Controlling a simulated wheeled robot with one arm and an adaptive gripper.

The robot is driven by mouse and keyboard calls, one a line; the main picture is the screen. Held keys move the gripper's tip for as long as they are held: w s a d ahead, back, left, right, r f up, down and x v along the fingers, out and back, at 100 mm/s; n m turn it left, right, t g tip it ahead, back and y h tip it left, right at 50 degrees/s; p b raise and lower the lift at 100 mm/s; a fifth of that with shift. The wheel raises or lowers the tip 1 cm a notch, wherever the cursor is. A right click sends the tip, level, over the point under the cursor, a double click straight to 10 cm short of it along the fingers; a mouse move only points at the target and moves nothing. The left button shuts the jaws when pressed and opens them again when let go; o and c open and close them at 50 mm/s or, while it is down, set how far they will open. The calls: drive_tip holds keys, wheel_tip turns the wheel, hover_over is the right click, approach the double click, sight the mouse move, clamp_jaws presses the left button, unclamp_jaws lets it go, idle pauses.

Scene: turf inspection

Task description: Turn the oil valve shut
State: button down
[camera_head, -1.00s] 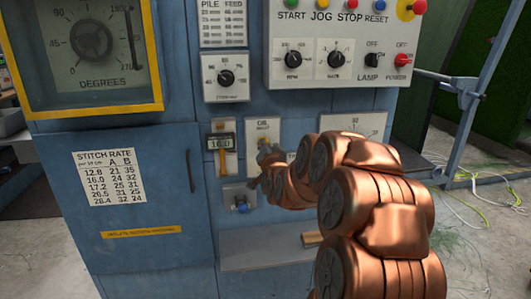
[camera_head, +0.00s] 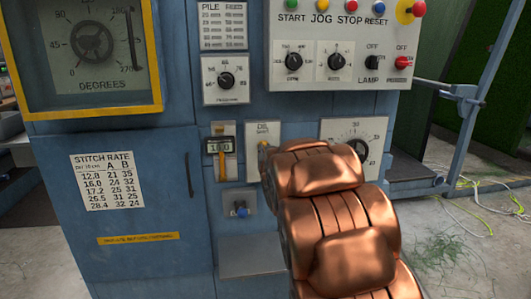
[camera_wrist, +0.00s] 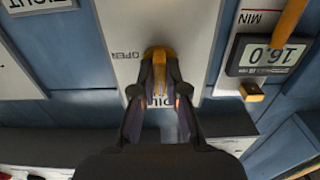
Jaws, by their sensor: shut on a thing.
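The oil valve is a small brass-yellow lever (camera_wrist: 160,52) on a white plate (camera_wrist: 115,20) in the wrist view. The plate carries upside-down lettering, OPEN beside the lever and a partly hidden OIL label. My gripper (camera_wrist: 160,75) has its two dark fingers closed on the lever's sides. The lever lies along the line of the fingers, and its lower part is between them. In the head view the OIL plate (camera_head: 263,130) is on the blue panel; my copper arm hides its lower part and my gripper.
A gauge with a digital readout (camera_head: 218,146) and yellow handle is just left of the plate. A blue-tipped knob (camera_head: 241,208) sits below it, above a grey ledge (camera_head: 250,258). A round dial (camera_head: 356,145) is to the right. The button box (camera_head: 340,45) is above.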

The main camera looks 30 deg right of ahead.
idle(0.4)
drive_tip(key=c, duration=1.2)
unclamp_jaws()
drive_tip(key=shift+s, duration=0.15)
drive_tip(key=v, duration=0.7)
drive_tip(key=shift+s+a, duration=0.1)
